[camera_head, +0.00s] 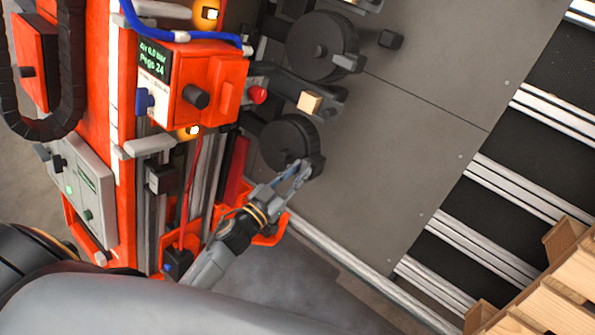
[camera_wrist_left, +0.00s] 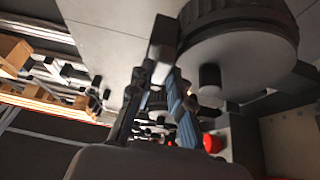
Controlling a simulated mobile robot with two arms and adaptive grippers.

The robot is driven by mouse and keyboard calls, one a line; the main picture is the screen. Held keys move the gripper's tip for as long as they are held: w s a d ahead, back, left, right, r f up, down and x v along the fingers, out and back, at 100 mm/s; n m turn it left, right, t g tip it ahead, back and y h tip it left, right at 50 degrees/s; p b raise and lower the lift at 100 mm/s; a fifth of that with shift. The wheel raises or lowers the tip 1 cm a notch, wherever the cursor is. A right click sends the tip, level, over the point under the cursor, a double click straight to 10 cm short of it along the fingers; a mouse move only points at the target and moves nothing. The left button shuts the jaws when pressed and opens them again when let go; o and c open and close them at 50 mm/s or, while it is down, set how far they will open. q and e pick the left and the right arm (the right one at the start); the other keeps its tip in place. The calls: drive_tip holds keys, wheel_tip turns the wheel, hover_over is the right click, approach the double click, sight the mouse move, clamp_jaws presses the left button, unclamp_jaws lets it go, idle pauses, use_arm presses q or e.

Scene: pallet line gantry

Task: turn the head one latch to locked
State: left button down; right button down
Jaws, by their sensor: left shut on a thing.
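The lower round black head (camera_head: 284,143) has a small dark latch block (camera_head: 317,165) on its lower right rim. No label shows which head is head one. My left gripper (camera_head: 302,174) reaches up to this rim and is shut on the latch. In the left wrist view, the gripper's two fingers (camera_wrist_left: 163,78) close around the dark latch block (camera_wrist_left: 163,38) beside the large round head (camera_wrist_left: 238,55). The fingers partly hide the latch, so I cannot tell its exact turn. My right gripper is not in view.
A second round head (camera_head: 318,46) with a grey latch block (camera_head: 348,62) sits above. A red button (camera_head: 258,95) and tan block (camera_head: 309,102) lie between the heads. An orange control box (camera_head: 205,90) stands left. The grey plate (camera_head: 400,130) is largely clear; wooden pallets (camera_head: 555,295) are lower right.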

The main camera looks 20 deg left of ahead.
use_arm(q)
drive_tip(key=shift+m, duration=0.3)
drive_tip(key=m+g+h+p, duration=0.1)
drive_tip(key=m, duration=0.2)
drive_tip(key=m+g+h+p, duration=0.1)
drive_tip(key=m+h+p, duration=0.1)
drive_tip(key=m, duration=0.1)
drive_tip(key=shift+w+a+r, duration=0.1)
drive_tip(key=shift+a+r, duration=0.1)
drive_tip(key=m+g+p, duration=0.1)
drive_tip(key=m, duration=0.2)
drive_tip(key=m+g+h+p, duration=0.1)
drive_tip(key=m, duration=0.2)
drive_tip(key=shift+w+a+r+g+p, duration=0.1)
drive_tip(key=shift+a+g+p, duration=0.05)
drive_tip(key=shift+g+p, duration=0.25)
drive_tip(key=m+g+p, duration=0.1)
drive_tip(key=m+p, duration=0.1)
drive_tip(key=m+g+p, duration=0.1)
drive_tip(key=m, duration=0.2)
drive_tip(key=shift+w+r+m+g+p, duration=0.1)
drive_tip(key=shift+r+m+g+p, duration=0.1)
drive_tip(key=shift+m+g+p, duration=0.6)
drive_tip(key=shift+m+p, duration=0.5)
drive_tip(key=shift+m, duration=0.1)
drive_tip(key=shift+f, duration=0.1)
drive_tip(key=shift+f+m, duration=0.1)
drive_tip(key=shift+m, duration=0.2)
